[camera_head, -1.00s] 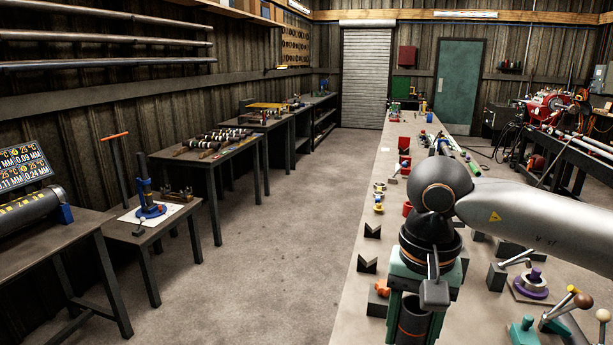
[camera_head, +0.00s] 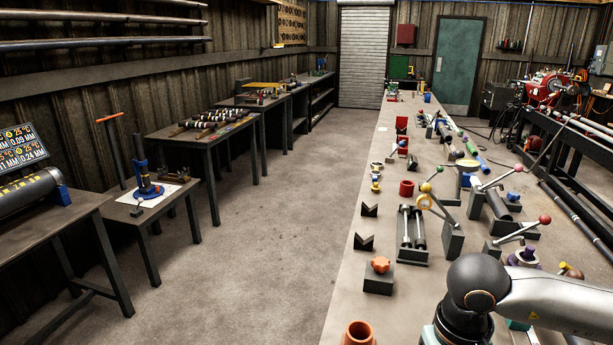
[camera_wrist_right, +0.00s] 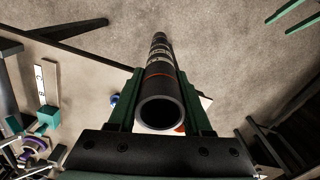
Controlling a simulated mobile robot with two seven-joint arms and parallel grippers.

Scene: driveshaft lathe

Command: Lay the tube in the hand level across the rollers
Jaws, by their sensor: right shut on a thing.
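My right gripper (camera_wrist_right: 160,118) is shut on a dark tube (camera_wrist_right: 160,85) with an orange band and light markings. In the right wrist view the tube's open end faces the camera and its length runs away between the green fingers. In the head view only my right arm shows at the bottom right; its gripper and the tube are out of that frame. Two green bars that look like my left gripper's spread fingers (camera_wrist_right: 288,15) show in the wrist view.
An orange-knobbed block (camera_head: 379,275), V-blocks (camera_head: 364,242) and a red ring (camera_head: 407,188) stand near the rollers on the bench (camera_head: 340,300). Lever fixtures (camera_head: 455,238) crowd their right side. An orange cup (camera_head: 358,334) is at the front. Floor left of the bench is clear.

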